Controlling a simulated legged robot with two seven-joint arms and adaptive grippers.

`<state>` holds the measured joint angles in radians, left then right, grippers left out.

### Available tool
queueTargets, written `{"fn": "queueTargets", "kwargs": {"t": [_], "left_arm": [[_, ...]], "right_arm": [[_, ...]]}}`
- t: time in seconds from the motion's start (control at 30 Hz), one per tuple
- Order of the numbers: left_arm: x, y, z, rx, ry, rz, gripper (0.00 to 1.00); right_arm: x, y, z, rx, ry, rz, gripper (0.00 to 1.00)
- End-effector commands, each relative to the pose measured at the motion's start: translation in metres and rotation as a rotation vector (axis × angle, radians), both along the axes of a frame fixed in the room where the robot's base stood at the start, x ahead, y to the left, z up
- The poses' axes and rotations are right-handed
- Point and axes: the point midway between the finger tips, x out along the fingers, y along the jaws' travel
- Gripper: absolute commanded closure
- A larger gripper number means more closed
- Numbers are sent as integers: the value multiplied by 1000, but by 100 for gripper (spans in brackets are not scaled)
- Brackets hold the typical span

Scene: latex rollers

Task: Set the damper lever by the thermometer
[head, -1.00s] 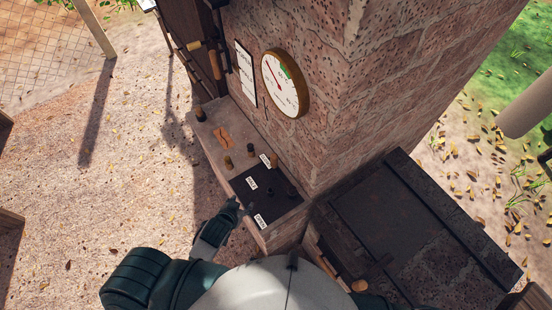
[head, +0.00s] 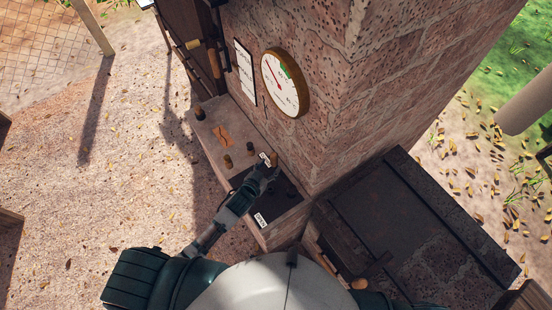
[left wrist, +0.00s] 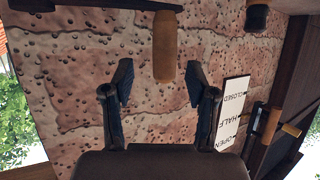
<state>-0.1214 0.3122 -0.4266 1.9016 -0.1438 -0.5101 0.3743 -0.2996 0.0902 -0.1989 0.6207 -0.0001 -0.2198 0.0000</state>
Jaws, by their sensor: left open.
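The round thermometer (head: 285,83) hangs on the brick wall, with a green band at its upper right. Its needle points up and left of that band. The damper lever's wooden handle (head: 273,158) stands on the dark plate (head: 286,200) beside the upper white label (head: 263,157). My left gripper (head: 267,170) is open over the plate at this handle. In the left wrist view, a wooden handle (left wrist: 165,45) on a dark bar lies ahead, between the lines of the two open fingers (left wrist: 160,82). My gripper hides the middle label and much of the lever. My right gripper is out of view.
The OPEN label (head: 260,220) lies at the plate's near end. Small dark and brass pieces (head: 228,161) stand on the stone ledge (head: 212,138). A dark-topped brick block (head: 400,225) is at right.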

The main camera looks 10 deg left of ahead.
Motion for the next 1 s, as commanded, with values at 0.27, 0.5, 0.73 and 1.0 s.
{"fn": "queueTargets", "kwargs": {"t": [0.27,0.5,0.73,1.0], "left_arm": [[45,-13,-19,0,0,1,43],[56,-18,-24,2,0,0,43],[55,-18,-24,2,1,1,48],[55,-18,-25,0,1,-1,100]], "right_arm": [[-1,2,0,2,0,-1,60],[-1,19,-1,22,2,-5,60],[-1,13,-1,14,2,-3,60],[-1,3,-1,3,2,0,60]]}}
